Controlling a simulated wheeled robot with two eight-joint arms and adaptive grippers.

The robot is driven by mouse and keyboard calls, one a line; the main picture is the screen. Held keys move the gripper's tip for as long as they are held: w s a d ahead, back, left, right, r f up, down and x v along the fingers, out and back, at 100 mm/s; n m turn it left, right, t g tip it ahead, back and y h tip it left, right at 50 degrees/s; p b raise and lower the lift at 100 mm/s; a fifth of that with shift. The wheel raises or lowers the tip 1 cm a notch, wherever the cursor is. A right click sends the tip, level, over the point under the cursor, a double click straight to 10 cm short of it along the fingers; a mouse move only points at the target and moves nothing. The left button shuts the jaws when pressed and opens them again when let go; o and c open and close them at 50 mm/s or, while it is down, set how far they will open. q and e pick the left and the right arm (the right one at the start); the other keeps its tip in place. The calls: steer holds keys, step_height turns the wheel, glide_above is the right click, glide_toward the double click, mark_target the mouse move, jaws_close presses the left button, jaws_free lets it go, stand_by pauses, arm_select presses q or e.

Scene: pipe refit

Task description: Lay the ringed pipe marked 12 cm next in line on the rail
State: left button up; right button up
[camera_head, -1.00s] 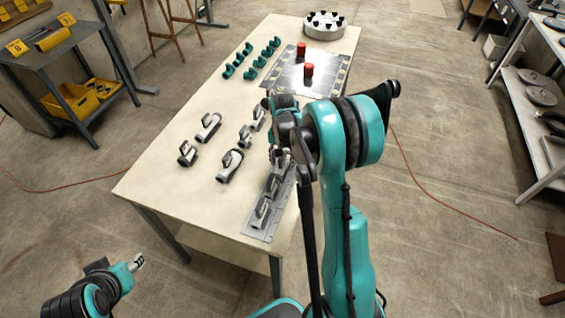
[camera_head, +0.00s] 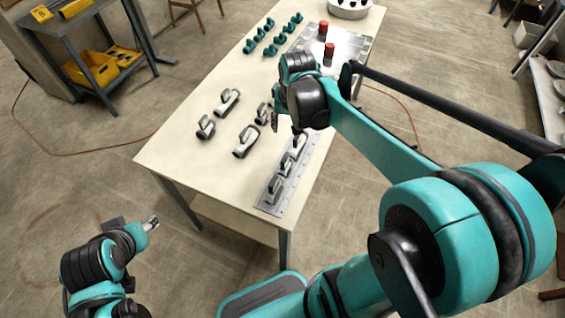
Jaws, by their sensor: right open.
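The grey rail (camera_head: 267,209) lies along the right front edge of the table, with grey ringed pipes (camera_head: 274,187) in a row on it. Loose grey pipes lie left of the rail: one at the back left (camera_head: 228,101), one at the front left (camera_head: 205,127), one in the middle (camera_head: 246,141) and one close to my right gripper (camera_head: 262,113). Length marks are too small to read. My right gripper (camera_head: 275,122) is open above the table, between the loose pipes and the rail's far end; my wrist partly hides it. My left gripper (camera_head: 152,223) hangs off the table's front left, away from the pipes.
Small teal parts (camera_head: 272,35) stand at the table's back, beside a marked plate (camera_head: 345,45) with red cylinders (camera_head: 329,50). A round white holder (camera_head: 349,8) is at the far end. A side table (camera_head: 75,25) with yellow bins is at left.

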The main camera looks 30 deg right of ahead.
steer(key=s+a+n+t, duration=0.4)
steer(key=s+a+n, duration=0.2)
steer(key=s, duration=0.6)
steer(key=shift+s+a+y, duration=0.15)
steer(key=shift+a+y, duration=0.15)
steer(key=shift+a, duration=0.7)
steer(key=shift+f, duration=0.1)
